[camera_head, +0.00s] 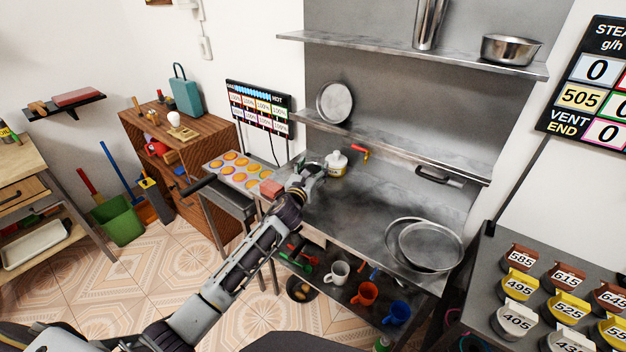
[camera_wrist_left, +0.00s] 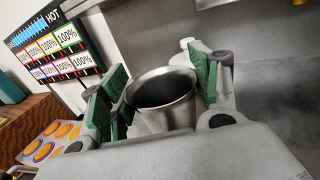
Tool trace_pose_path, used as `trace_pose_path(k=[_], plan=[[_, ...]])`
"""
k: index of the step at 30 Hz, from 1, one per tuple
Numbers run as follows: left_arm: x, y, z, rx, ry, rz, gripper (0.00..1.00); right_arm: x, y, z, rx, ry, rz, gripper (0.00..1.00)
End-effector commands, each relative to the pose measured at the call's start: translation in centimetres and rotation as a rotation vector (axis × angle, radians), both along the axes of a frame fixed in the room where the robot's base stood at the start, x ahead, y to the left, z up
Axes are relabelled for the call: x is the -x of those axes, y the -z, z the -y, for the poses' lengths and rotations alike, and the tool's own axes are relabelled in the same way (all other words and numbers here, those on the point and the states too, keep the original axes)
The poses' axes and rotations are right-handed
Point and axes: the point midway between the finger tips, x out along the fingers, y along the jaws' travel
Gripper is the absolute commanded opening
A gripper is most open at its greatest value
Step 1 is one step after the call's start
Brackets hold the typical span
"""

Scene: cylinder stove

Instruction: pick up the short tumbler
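The short tumbler (camera_wrist_left: 163,92) is a grey metal cup. In the left wrist view it stands upright with its dark open mouth facing the camera. My left gripper (camera_wrist_left: 160,98) is open around it, with green finger pads on both sides and narrow gaps at the rim; whether a pad touches the cup is hard to tell. In the head view my left gripper (camera_head: 312,169) is low over the steel counter, and it mostly hides the tumbler there. My right gripper is not in view.
A white bottle with a yellow label (camera_head: 336,164) stands close beside the gripper. A red block (camera_head: 271,189) is to the left of the wrist. Round pans (camera_head: 431,246) lie on the counter's right. A tall metal vessel (camera_head: 429,24) and pot (camera_head: 511,49) stand on the upper shelf.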

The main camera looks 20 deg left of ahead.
Motion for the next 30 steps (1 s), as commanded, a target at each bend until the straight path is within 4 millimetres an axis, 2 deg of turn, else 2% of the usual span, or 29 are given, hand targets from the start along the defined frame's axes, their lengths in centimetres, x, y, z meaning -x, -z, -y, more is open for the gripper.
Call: trace_pose_path(k=[1, 5, 6, 14, 20, 26, 30], plan=[[0.0, 0.0, 0.0, 0.0, 0.0, 0.0, 0.51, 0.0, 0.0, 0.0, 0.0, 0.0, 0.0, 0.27], [0.0, 0.0, 0.0, 0.0, 0.0, 0.0, 0.34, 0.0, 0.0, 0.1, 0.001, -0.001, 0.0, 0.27], [0.0, 0.0, 0.0, 0.0, 0.0, 0.0, 0.33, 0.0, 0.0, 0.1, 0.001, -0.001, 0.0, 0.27], [0.0, -0.1, 0.0, 0.0, 0.0, 0.0, 0.33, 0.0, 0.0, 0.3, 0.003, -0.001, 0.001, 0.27], [0.0, -0.9, 0.0, -0.002, 0.001, 0.001, 0.33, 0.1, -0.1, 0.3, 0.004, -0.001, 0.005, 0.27], [0.0, -2.7, 0.0, -0.002, 0.001, 0.002, 0.33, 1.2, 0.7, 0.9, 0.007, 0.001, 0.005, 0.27], [0.0, -4.7, 0.0, -0.004, 0.0, 0.003, 0.33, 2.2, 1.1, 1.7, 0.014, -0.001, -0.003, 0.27]])
